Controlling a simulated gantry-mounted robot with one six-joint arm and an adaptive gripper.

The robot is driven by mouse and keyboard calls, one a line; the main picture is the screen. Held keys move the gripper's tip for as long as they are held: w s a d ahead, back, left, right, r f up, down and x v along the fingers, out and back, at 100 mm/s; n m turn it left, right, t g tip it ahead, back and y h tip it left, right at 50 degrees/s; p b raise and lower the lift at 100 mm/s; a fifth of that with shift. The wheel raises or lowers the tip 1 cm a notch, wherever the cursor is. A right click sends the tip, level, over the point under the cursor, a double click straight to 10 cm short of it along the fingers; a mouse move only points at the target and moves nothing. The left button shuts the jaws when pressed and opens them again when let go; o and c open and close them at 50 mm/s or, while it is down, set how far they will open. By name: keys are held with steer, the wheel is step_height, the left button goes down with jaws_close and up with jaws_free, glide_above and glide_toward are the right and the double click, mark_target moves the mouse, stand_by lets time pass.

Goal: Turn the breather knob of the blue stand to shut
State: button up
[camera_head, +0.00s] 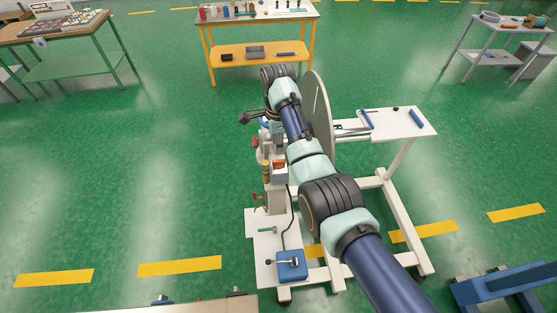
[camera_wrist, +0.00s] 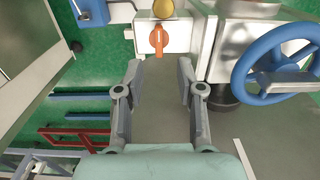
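An orange knob (camera_wrist: 157,38) with a short handle pointing down sits on a white block (camera_wrist: 178,36) in the wrist view. My gripper (camera_wrist: 159,68) is open, its two fingers spread left and right below the knob, with nothing between them. The knob lies just beyond the fingertips and looks untouched. In the head view my gripper (camera_head: 248,118) is small and dark beside the machine column, and my arm hides part of that machine. I cannot tell for certain which part is the blue stand.
A blue handwheel (camera_wrist: 277,66) on a metal housing is close to the right finger. A yellow rounded part (camera_wrist: 163,8) sits above the knob. Blue rails (camera_wrist: 80,98) and a red frame (camera_wrist: 70,138) lie left. A blue box (camera_head: 291,265) with a lever stands on the machine's base.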

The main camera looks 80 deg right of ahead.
mark_target(279, 161)
steer(key=shift+s+d, duration=0.1)
steer(key=shift+s, duration=0.2)
step_height(279, 161, down, 8)
steer(key=shift+w+r+p, duration=0.1)
steer(key=shift+p, duration=0.25)
jaws_close()
